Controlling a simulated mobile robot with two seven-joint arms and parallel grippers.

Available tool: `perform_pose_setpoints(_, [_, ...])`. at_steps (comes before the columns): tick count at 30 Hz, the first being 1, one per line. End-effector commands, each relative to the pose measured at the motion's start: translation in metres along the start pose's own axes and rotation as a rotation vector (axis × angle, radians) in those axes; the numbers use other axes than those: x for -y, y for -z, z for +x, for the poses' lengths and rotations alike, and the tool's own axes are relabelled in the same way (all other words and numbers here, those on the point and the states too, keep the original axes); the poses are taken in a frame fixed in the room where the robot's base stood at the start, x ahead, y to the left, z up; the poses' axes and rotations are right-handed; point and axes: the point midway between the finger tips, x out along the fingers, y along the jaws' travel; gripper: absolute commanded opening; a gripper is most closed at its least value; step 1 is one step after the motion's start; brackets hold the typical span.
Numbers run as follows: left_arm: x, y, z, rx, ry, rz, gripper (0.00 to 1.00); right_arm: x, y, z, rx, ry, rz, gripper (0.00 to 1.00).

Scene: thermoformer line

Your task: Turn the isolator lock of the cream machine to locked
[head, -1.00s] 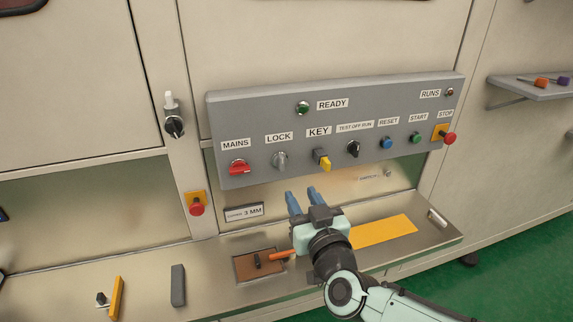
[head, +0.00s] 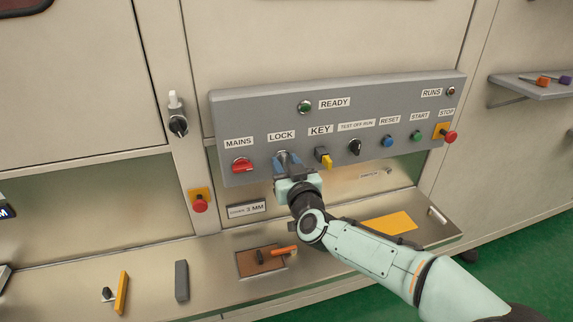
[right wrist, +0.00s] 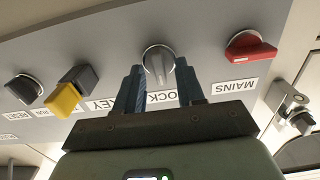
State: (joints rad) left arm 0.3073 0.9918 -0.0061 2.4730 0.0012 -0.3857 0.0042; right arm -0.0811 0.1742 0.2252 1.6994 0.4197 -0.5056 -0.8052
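The grey panel (head: 400,110) of the cream machine carries the LOCK knob, a silver rotary knob (right wrist: 158,60) under its LOCK label (head: 281,136). In the head view my right gripper (head: 283,160) is at this knob and covers most of it. In the right wrist view the blue fingers (right wrist: 158,85) stand apart, one on each side of the knob, with a small gap visible. The knob's grip bar looks roughly upright, in line with its label. My left gripper is not in view.
Left of the knob is the red MAINS switch (head: 242,166); right of it is the yellow key (head: 326,160). A black test selector (head: 354,147) and push buttons follow. Below, a metal ledge (head: 215,265) holds a brown block (head: 262,262) with an orange handle.

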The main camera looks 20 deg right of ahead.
Motion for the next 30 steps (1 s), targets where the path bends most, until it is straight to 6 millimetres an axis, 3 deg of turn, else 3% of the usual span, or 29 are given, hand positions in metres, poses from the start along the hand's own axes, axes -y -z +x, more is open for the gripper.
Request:
perform_pose_setpoints(2, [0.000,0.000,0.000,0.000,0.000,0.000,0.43,0.000,0.000,0.000,0.000,0.000,0.000,0.38])
perform_pose_setpoints(5, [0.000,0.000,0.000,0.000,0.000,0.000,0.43,0.000,0.000,0.000,0.000,0.000,0.000,0.06])
perform_pose_setpoints(6, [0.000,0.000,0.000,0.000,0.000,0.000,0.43,0.000,0.000,0.000,0.000,0.000,0.000,0.00])
perform_pose_setpoints(19, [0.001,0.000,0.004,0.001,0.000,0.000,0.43,0.000,-0.001,0.000,0.001,0.001,0.054,0.00])
perform_pose_setpoints(30, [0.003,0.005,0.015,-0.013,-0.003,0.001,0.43,-0.001,-0.002,0.000,0.001,0.001,0.327,0.00])
